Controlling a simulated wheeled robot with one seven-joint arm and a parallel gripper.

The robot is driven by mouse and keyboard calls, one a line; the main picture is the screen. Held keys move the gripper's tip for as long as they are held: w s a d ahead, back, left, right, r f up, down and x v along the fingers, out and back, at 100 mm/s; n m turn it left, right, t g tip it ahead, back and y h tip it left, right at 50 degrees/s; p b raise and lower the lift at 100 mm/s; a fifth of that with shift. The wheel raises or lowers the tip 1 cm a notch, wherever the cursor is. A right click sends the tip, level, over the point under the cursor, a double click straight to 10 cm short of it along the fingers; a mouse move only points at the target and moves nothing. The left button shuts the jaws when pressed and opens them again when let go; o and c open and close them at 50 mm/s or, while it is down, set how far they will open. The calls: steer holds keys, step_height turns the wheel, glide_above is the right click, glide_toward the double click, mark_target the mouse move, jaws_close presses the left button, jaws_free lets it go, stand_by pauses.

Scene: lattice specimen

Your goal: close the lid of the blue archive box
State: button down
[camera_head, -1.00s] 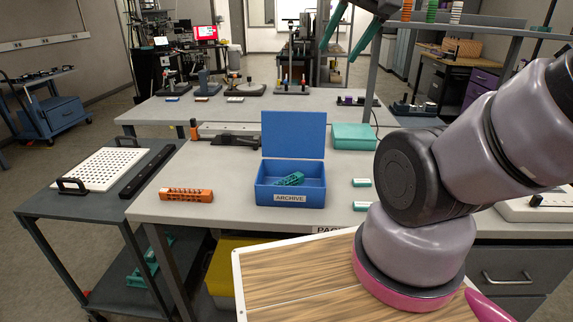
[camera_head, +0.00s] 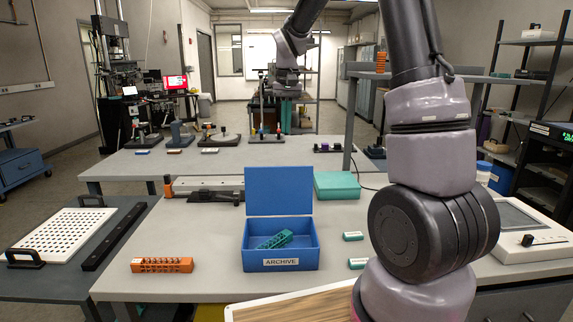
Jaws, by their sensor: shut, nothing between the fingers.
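The blue archive box (camera_head: 281,253) stands on the near grey table with its ARCHIVE label facing me. Its blue lid (camera_head: 279,191) stands open and upright at the back edge. A teal lattice piece (camera_head: 274,240) lies inside the box, tilted. My gripper (camera_head: 286,112) hangs from the wrist above and beyond the box in the picture, pointing down, small and partly blended with the rack behind. It is shut and empty, and appears apart from the lid.
An orange block (camera_head: 162,265) lies left of the box. A teal case (camera_head: 337,186) sits behind right, and small teal-and-white blocks (camera_head: 353,236) lie to the right. A long grey device (camera_head: 208,190) is behind left.

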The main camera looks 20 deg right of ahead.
step_height(320, 180, down, 13)
steer(key=shift+a+g, duration=0.4)
steer(key=shift+a, duration=0.05)
stand_by(0.4)
steer(key=shift+s, duration=0.1)
